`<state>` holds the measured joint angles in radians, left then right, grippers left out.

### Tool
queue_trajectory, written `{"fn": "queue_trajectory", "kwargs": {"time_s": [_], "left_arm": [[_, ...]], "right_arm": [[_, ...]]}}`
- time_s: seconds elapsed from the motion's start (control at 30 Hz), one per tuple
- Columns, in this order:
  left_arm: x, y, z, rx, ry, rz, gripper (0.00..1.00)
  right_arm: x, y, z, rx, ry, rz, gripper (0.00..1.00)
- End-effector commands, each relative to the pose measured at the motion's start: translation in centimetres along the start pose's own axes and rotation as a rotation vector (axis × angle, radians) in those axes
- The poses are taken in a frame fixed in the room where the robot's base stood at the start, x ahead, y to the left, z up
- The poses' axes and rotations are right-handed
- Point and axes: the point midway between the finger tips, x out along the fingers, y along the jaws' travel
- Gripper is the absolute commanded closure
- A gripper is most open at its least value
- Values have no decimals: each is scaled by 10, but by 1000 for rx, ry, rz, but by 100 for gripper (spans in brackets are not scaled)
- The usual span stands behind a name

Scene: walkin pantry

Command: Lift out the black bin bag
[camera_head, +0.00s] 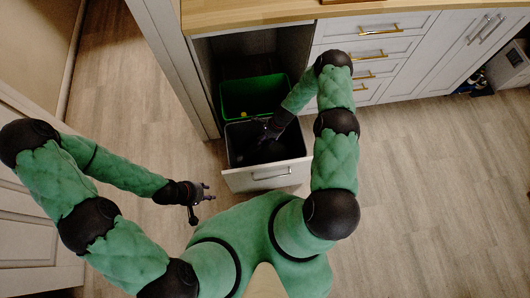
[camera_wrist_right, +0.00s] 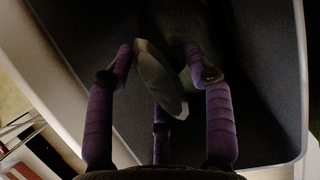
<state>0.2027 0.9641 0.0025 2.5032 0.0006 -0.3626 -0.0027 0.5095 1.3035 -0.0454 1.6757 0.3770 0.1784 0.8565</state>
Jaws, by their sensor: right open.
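The dark bin (camera_head: 238,160) stands in the pulled-out drawer, behind its white front. A dark lump inside, which looks like the black bin bag (camera_head: 262,156), is hard to tell from the bin's shadow. My right gripper (camera_head: 271,130) reaches down into this bin. In the right wrist view my right gripper (camera_wrist_right: 160,62) has its purple fingers spread. A flat grey-green flap, apparently the bag's top (camera_wrist_right: 160,80), stands between them; contact is unclear. My left gripper (camera_head: 206,194) is open and empty, left of the drawer front.
A green bin (camera_head: 255,95) stands behind the dark one in the drawer. The cabinet's wooden top (camera_head: 250,15) and side panel (camera_head: 180,65) border the opening. White drawers (camera_head: 370,50) lie to the right. The floor at right is clear.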

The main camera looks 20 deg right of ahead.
Motion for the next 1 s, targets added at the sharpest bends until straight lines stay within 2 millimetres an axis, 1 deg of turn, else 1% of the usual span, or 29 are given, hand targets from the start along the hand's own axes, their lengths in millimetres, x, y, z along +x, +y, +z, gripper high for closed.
{"fn": "queue_trajectory", "kwargs": {"time_s": [0.13, 0.17, 0.2, 0.27, 0.3, 0.33, 0.67, 0.77, 0.87, 1.0], "left_arm": [[-1, 0, 0, 0, 0, 0, 60], [-1, 0, 0, 0, 0, 0, 60], [-1, 0, 0, 0, 0, 0, 60], [-1, 0, 0, 0, 0, 0, 60], [-1, 0, 0, 0, 0, 0, 60], [-1, 0, 0, 0, 0, 0, 60], [-1, 0, 0, 0, 0, 0, 60], [-3, 1, 0, 0, 0, 0, 60], [-8, 3, 0, 0, 0, 0, 60], [-17, 6, 1, 0, 0, 0, 60]], "right_arm": [[-1, 0, 0, 0, 0, 0, 47], [-1, 0, 0, 0, 0, 0, 56], [-1, 0, 0, 0, 0, 0, 67], [-1, 0, 0, 0, 0, 0, 84], [-1, 0, 0, 0, 0, 0, 95], [-1, 0, 0, 0, 0, 1, 100], [-2, 0, 1, 0, -1, 0, 100], [-6, 0, 3, -1, -1, 1, 100], [-17, -1, 7, -2, 0, 0, 100], [-39, -2, 16, -2, 0, -3, 100]]}}
